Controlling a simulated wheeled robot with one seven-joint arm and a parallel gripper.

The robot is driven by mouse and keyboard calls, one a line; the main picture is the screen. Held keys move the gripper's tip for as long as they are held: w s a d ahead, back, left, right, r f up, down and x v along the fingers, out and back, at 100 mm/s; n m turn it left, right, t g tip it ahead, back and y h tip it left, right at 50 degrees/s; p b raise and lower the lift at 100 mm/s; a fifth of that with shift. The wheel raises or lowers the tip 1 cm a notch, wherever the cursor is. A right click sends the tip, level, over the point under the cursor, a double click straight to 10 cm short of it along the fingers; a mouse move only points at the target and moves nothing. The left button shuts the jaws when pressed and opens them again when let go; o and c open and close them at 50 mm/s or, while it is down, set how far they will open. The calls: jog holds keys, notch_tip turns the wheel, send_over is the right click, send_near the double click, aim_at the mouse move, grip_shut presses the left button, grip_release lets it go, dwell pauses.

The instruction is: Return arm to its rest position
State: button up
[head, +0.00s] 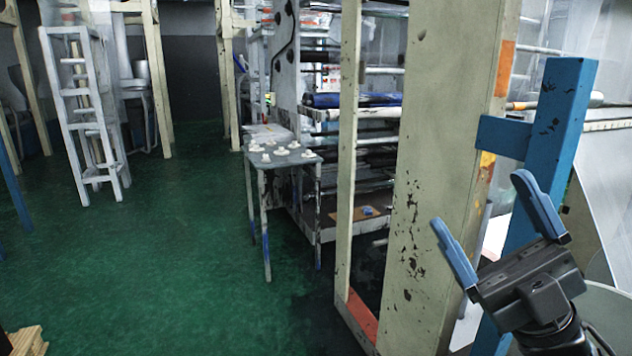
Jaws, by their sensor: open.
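My gripper (482,218) shows at the lower right of the head view. It has a dark body and two blue fingers that stand wide apart, pointing up and to the left. It is open, with nothing between the fingers. My arm below it runs out of the bottom of the picture. In the picture the gripper overlaps a blue post (545,155) and the edge of a wide cream-coloured column (440,130); I cannot tell how far it is from either.
A small grey table (303,161) with several white pieces stands left of the machine frame (348,200). A white stepladder (75,125) stands at the far left. A wooden pallet (28,340) shows at the lower left. The green floor (170,250) between them is clear.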

jog(key=s+d+f+m+h, duration=0.1)
jog(key=s+f+m+h, duration=0.7)
jog(key=s, duration=0.3)
jog(key=s+d+f+m+h, duration=0.1)
jog(key=s+f+m+h, duration=0.7)
jog(key=s, duration=0.4)
jog(key=s+d+f+m+t+h, duration=0.1)
jog(key=s+f+m+h, duration=0.7)
jog(key=s, duration=0.3)
jog(key=shift+s+d+f+m+h, duration=0.2)
jog(key=shift+d+f+m+h, duration=0.15)
jog(key=shift+m+h, duration=0.3)
